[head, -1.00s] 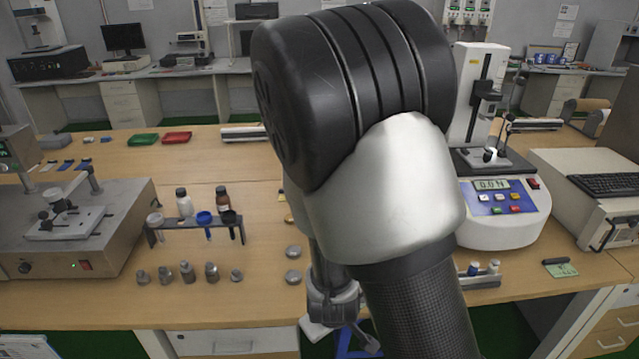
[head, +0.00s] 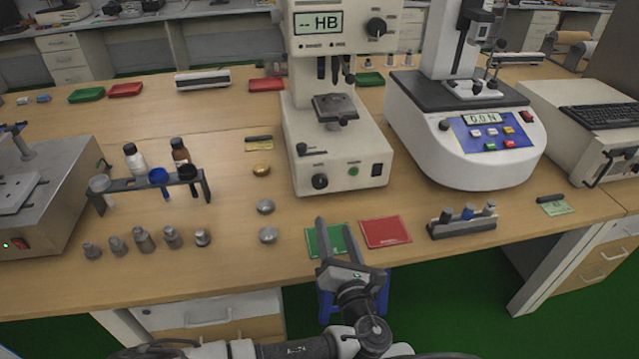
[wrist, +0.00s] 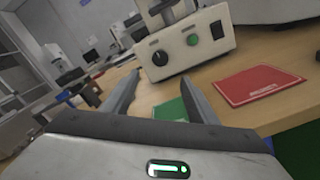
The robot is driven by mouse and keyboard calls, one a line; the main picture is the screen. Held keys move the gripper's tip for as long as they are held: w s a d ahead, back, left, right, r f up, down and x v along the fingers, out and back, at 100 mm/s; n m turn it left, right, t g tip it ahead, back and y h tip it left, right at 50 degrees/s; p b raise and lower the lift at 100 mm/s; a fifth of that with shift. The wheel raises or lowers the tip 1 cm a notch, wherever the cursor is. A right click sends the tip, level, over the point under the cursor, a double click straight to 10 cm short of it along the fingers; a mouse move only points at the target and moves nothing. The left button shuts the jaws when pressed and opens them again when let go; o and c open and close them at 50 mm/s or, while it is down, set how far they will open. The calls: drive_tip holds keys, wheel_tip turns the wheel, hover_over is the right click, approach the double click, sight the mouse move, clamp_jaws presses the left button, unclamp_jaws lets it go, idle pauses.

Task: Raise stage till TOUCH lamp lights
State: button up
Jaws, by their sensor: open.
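The hardness tester (head: 338,150) stands mid-table, with a screen reading "-- HB". Its small dark stage (head: 335,106) sits on a post below the indenter head, with a visible gap between them. Two small indicators (head: 320,46) lie under the screen; their labels are too small to read and neither looks clearly lit. A round black knob (head: 320,181) and a green button (head: 353,170) are on the base front. My gripper (head: 336,226) is open and empty over the table's front edge, short of the tester. The wrist view shows the base front (wrist: 180,50) beyond my fingers (wrist: 158,80).
A green card (head: 324,241) lies under my fingers, a red card (head: 386,232) beside it. Metal discs (head: 266,206) lie left of the tester. A force tester (head: 465,150) stands close on the right. A vial rack (head: 462,222) is at the front right, a bottle rack (head: 150,188) at left.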

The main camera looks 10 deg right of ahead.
drive_tip(key=b, duration=0.7)
approach(321, 184)
drive_tip(key=w+b, duration=0.1)
drive_tip(key=w, duration=0.8)
drive_tip(key=shift+w, duration=0.1)
drive_tip(key=shift+c, duration=0.4)
drive_tip(key=c, duration=1)
